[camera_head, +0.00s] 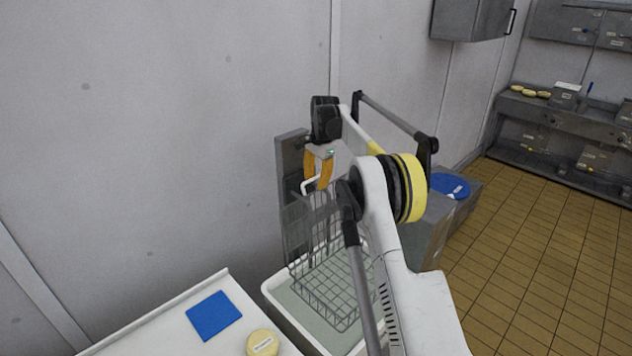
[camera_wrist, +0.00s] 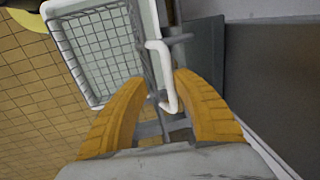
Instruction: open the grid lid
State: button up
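The wire grid (camera_head: 333,285) is at a white-rimmed tub (camera_head: 277,303) in the head view, below my gripper. Part of the grid stands upright by the wall; whether this is the lid or a basket side I cannot tell. The grid also shows at the upper left of the wrist view (camera_wrist: 97,45). My arm hides the tub's right part.
A white table (camera_head: 160,335) with a blue square (camera_head: 213,315) and a pale yellow round (camera_head: 262,343) is at lower left. A grey box (camera_head: 425,235) stands behind my arm. Tiled floor (camera_head: 540,240) is clear at right, before metal shelving (camera_head: 560,118).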

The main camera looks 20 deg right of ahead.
notch_tip(320, 180, up, 12)
jog(key=s, duration=0.1)
jog(key=shift+s+d+f, duration=0.15)
jog(key=shift+s+d, duration=0.15)
jog(key=shift+s, duration=0.05)
jog(key=shift+a, duration=0.1)
jog(key=s+a+f+n+t+b, duration=0.15)
jog(key=s+a+n+b, duration=0.35)
jog(key=s, duration=0.6)
jog(key=s+a+n+t+b, duration=0.2)
jog(key=s+a+n+b, duration=0.1)
jog(key=s+a+b, duration=0.65)
jog(key=s+a+f+n+t+b, duration=0.1)
jog(key=s+f+n+b, duration=0.1)
jog(key=s+f, duration=0.8)
jog(key=s+a+f+n+t+b, duration=0.1)
jog(key=s+a+f+n+b, duration=0.1)
jog(key=s+f, duration=0.9)
jog(key=shift+s+a+f+n+h+b, duration=0.3)
jog(key=shift+s+n+b, duration=0.3)
jog(key=shift+s+n, duration=0.45)
